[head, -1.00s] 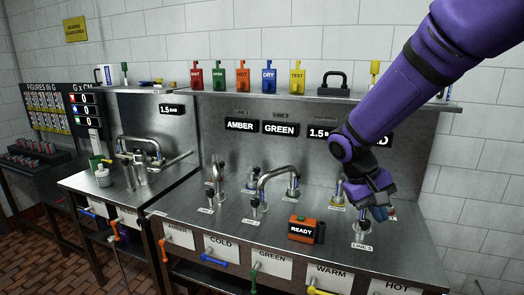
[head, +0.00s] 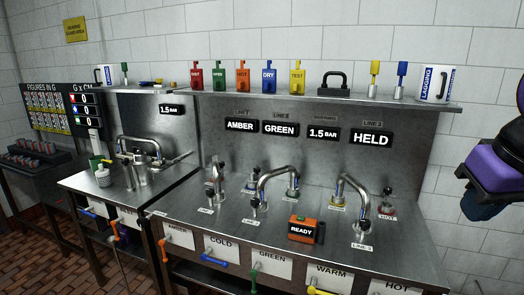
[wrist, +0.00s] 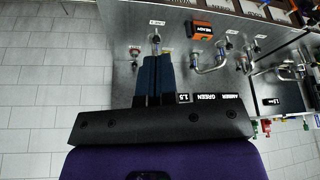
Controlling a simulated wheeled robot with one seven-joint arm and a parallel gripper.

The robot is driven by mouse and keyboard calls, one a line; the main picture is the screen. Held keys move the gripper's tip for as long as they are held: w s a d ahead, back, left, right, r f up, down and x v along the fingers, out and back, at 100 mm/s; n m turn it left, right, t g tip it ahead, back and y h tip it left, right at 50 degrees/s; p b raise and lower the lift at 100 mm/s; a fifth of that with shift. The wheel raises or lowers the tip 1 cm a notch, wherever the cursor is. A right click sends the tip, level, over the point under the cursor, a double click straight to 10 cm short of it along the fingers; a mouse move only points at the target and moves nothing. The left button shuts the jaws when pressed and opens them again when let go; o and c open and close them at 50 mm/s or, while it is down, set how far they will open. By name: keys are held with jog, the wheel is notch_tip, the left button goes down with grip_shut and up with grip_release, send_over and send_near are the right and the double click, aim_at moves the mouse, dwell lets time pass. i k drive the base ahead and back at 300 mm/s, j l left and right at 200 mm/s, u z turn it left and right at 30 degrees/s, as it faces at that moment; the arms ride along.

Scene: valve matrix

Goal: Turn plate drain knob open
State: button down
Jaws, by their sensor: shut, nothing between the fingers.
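A small dark round knob (head: 388,190) stands upright on a short post at the right of the steel bench, behind a small red-and-white label (head: 387,212) too small to read. It looks like the plate drain knob. In the head view only part of my purple arm and blue fingers shows at the right edge.
A bent LINE 3 pipe (head: 352,190) stands just left of the knob. An orange READY box (head: 306,229) sits on the bench. Other pipes (head: 278,178) stand farther left. A shelf (head: 300,97) with tags, a padlock and mugs runs above. A display reads HELD (head: 370,139).

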aim_at(142, 222)
jog(key=i+j+u, duration=0.4)
jog(key=i+j, duration=0.25)
jog(key=j, duration=0.2)
jog(key=i+j+u, duration=0.4)
jog(key=i+j, duration=0.3)
jog(key=i, duration=0.1)
